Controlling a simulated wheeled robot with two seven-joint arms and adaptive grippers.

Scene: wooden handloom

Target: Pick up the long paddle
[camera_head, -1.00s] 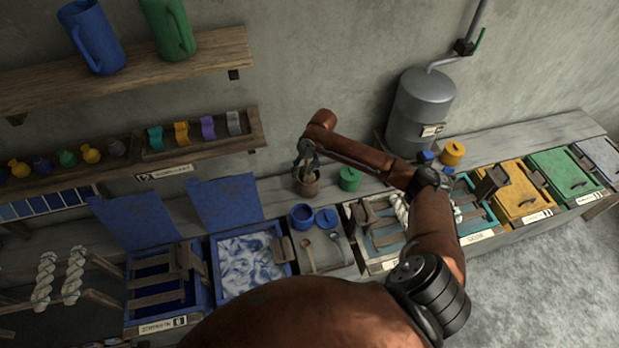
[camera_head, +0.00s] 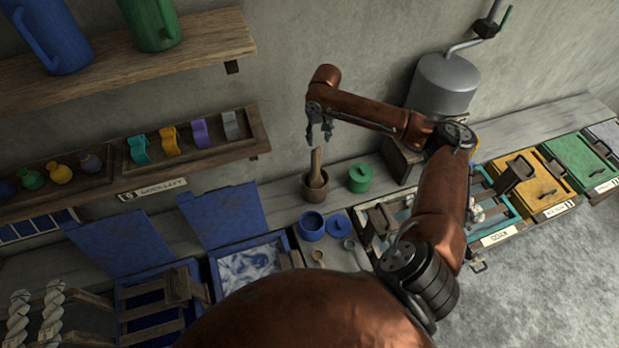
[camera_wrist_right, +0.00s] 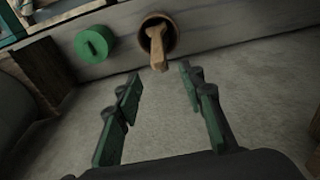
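The long paddle (camera_head: 316,165) is a wooden paddle standing in a brown pot (camera_head: 315,190) on the bench ledge, its upper part sticking up out of the rim. My right gripper (camera_head: 319,132) is above the pot, with its fingers pointing down towards the paddle's top and apart from it. In the right wrist view the paddle (camera_wrist_right: 158,50) leans out of the pot (camera_wrist_right: 168,34), ahead of the gap between the fingers. The right gripper (camera_wrist_right: 158,78) is open and empty there. The paddle's lower end is hidden in the pot. My left gripper is not in view.
A green lidded pot (camera_head: 359,178) stands just right of the brown pot. A shelf (camera_head: 200,150) with small coloured items hangs at left. A grey tank (camera_head: 443,85) stands at right.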

